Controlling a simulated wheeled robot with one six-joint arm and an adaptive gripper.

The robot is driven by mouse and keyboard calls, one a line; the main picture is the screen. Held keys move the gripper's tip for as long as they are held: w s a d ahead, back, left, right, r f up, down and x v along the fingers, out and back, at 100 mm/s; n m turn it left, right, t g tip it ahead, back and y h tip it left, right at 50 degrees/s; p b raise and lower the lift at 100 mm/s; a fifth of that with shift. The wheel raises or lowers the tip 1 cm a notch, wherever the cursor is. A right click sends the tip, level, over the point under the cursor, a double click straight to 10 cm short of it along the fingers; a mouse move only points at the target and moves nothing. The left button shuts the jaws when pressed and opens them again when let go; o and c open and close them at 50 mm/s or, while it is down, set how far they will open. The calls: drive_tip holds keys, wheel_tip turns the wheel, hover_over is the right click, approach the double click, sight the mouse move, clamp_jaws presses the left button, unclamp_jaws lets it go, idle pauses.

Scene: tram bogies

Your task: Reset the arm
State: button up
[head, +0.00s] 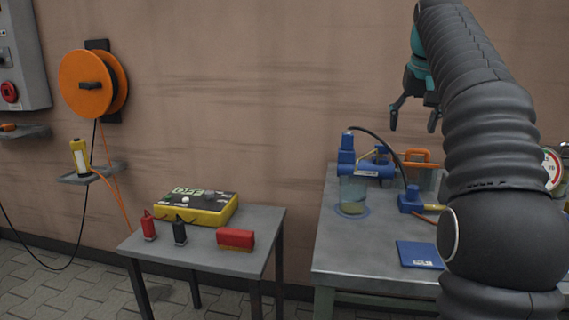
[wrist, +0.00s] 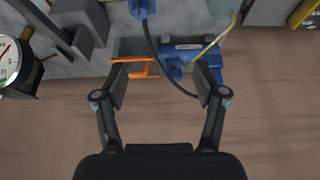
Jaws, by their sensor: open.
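My gripper (head: 414,119) is raised above the right-hand workbench (head: 337,247) in the head view, in front of the wall. My dark ribbed arm fills the right side of that view and hides part of the bench. In the wrist view my gripper (wrist: 163,92) has its two fingers spread apart with nothing held between them. Beyond the fingertips lie an orange handle (wrist: 133,60) and a blue device (wrist: 184,52), both apart from the fingers as far as I can see.
The bench also holds a clear cup (head: 353,193), a blue pad (head: 420,255) and a round gauge (head: 551,170). A smaller table (head: 196,258) at left carries a yellow-black box (head: 205,209), red and black clamps and a red block (head: 235,238). An orange reel (head: 86,84) hangs on the wall.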

drive_tip(key=s+a+f+n, duration=0.1)
drive_tip(key=s+a+f, duration=0.35)
drive_tip(key=s, duration=0.25)
drive_tip(key=s+a+f, duration=0.4)
drive_tip(key=s+f, duration=0.1)
drive_tip(key=s, duration=0.3)
drive_tip(key=s+a+f, duration=0.2)
drive_tip(key=s+f, duration=0.6)
drive_tip(key=f, duration=0.2)
drive_tip(key=s+a+f+n+t+y, duration=0.1)
drive_tip(key=s+f, duration=0.7)
drive_tip(key=f, duration=0.2)
drive_tip(key=shift+s+a+f, duration=0.2)
drive_tip(key=shift+s+a, duration=0.1)
drive_tip(key=shift+a, duration=0.05)
